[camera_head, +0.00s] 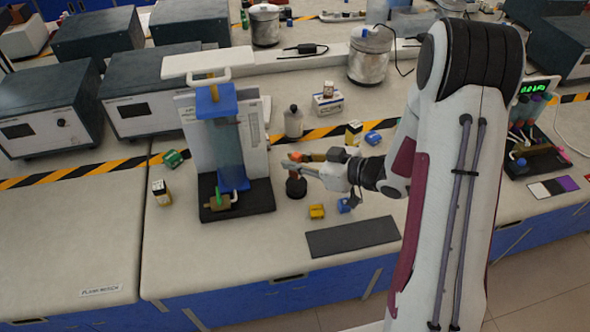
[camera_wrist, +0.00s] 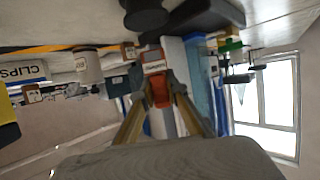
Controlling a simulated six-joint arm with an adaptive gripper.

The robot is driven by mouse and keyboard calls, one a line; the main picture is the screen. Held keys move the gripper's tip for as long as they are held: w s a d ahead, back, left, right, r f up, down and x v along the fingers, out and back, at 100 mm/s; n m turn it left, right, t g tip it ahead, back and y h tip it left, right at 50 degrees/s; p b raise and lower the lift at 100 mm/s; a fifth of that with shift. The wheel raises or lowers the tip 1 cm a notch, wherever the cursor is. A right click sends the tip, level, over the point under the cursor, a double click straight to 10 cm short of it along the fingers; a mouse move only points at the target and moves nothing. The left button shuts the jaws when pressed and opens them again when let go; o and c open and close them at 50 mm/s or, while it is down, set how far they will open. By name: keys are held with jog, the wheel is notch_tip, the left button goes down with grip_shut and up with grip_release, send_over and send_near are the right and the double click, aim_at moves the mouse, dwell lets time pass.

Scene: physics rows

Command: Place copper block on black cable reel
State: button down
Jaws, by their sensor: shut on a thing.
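My gripper (camera_head: 297,163) is shut on the copper block (camera_wrist: 160,92), which shows reddish-orange between the fingertips in the wrist view. In the head view, the block appears as a small brownish piece (camera_head: 293,173) at the fingertips, partly hidden by them. The black cable reel (camera_head: 296,188) stands on the bench directly below the fingertips in the head view. A dark round shape near the top of the wrist view (camera_wrist: 146,17) looks like the reel. I cannot tell whether the block touches the reel.
A column apparatus on a black base (camera_head: 238,200) stands just left of the reel. Yellow (camera_head: 316,211) and blue (camera_head: 344,205) blocks lie to the right, in front. A grey bottle (camera_head: 293,122) stands behind. A dark mat (camera_head: 352,236) lies near the bench's front edge.

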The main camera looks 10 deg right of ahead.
jog(key=shift+f, duration=1.7)
jog(key=shift+f, duration=0.1)
jog(key=c, duration=2)
grip_release()
jog(key=shift+f, duration=0.1)
jog(key=shift+r, duration=0.2)
jog(key=shift+v, duration=6)
jog(key=shift+f, duration=0.1)
